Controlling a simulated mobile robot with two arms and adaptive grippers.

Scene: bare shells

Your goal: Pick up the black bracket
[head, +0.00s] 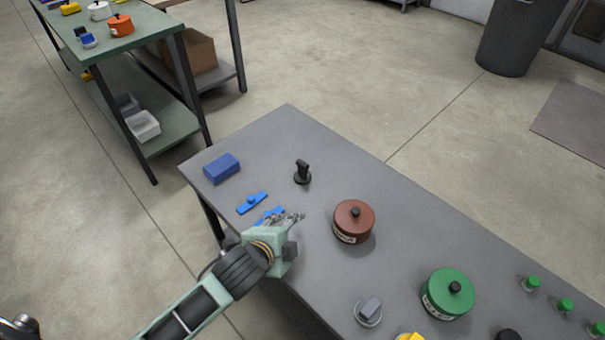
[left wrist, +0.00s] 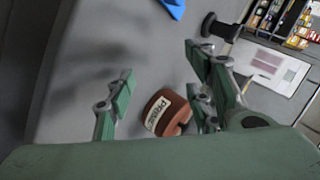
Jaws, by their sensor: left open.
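A black piece with an upright post on a round foot, which looks like the black bracket (head: 302,172), stands on the grey table beyond my left gripper (head: 290,218). In the left wrist view the black bracket (left wrist: 210,24) shows at the top, just beyond the right-hand finger. My left gripper (left wrist: 163,82) is open with nothing between its fingers. It is over the table's near edge, apart from the bracket and nearer to me.
A blue block (head: 222,168) and blue flat pieces (head: 252,203) lie left of the bracket; one is partly behind my gripper. A brown lidded pot (head: 353,222) stands right of my gripper, a green one (head: 447,293) farther right. The table's far middle is clear.

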